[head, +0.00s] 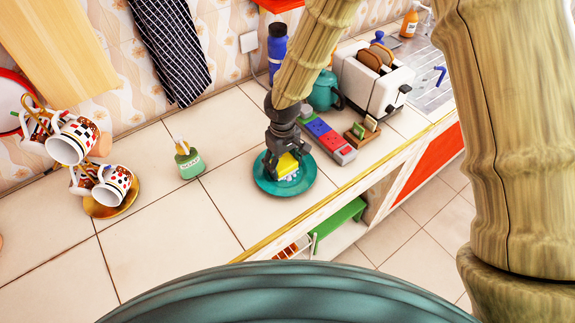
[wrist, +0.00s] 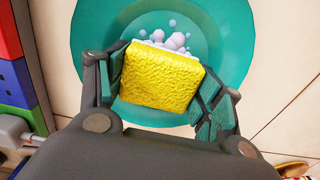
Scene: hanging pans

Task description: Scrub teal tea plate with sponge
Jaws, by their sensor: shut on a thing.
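The teal tea plate (head: 305,180) lies flat on the tiled counter in the head view; its rim also shows in the wrist view (wrist: 238,40). My gripper (head: 284,158) is over the middle of the plate, pointing down. In the wrist view my gripper (wrist: 163,95) is shut on a yellow sponge (wrist: 160,78), with a finger on each side. The sponge (head: 287,165) is low over the plate and hides part of it. White and lilac foam bubbles (wrist: 170,40) show at the sponge's far edge, over the plate. Whether the sponge touches the plate is hard to tell.
A red and blue block holder (head: 328,136), a sponge rest (head: 362,131), a teal teapot (head: 325,92) and a toaster (head: 375,75) stand right and behind. A soap bottle (head: 188,160) and a mug tree (head: 105,185) stand left. The counter's front edge is near the plate.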

